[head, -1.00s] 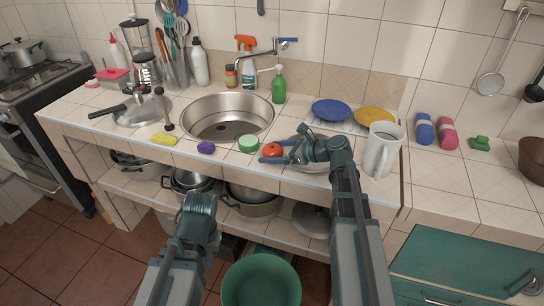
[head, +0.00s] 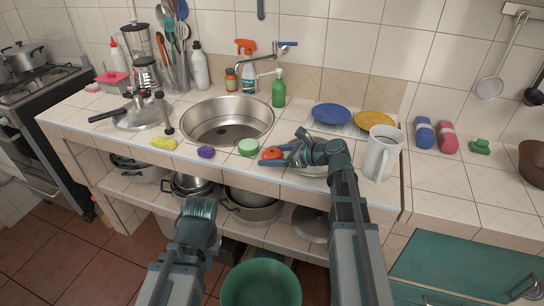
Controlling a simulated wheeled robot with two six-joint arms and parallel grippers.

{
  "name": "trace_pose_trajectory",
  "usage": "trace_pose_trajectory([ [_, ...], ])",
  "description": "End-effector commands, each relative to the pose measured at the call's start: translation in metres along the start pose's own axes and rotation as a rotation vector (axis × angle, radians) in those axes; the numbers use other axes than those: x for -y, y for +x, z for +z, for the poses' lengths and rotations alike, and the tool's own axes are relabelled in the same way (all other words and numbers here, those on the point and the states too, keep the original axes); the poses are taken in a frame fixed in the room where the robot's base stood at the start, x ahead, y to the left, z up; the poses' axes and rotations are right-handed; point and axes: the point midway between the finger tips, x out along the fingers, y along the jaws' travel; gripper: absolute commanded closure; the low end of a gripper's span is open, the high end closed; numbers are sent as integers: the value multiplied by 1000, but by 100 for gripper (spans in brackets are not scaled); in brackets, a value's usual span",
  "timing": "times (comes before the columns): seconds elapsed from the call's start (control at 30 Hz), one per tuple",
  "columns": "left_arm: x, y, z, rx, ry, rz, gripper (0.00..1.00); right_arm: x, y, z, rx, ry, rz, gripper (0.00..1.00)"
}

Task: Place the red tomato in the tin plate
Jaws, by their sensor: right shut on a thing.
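The red tomato (head: 272,153) is at the front of the counter, between the fingers of my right gripper (head: 273,157). The blue fingers are shut on it; whether it touches the counter I cannot tell. The tin plate (head: 312,171) is just right of the tomato, mostly hidden under my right gripper and wrist; only part of its rim shows. My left gripper (head: 198,210) is low in front of the counter, away from the objects, and its fingers cannot be made out.
Blue (head: 331,113) and yellow (head: 374,120) plates lie behind. The sink (head: 228,117) is back left.

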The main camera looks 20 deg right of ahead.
Motion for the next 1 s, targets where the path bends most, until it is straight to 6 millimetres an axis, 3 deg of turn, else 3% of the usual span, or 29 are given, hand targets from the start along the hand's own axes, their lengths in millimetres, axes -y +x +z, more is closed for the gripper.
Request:
trace_pose_trajectory([
  [0.43,4,-42,2,0,0,0,100,-2,-18,38,1,1,-1,90],
  [0.8,4,-44,3,0,0,0,100,-45,-97,8,1,2,-4,90],
  [1.0,4,-47,3,0,0,0,100,-61,-130,-2,1,2,-3,90],
])
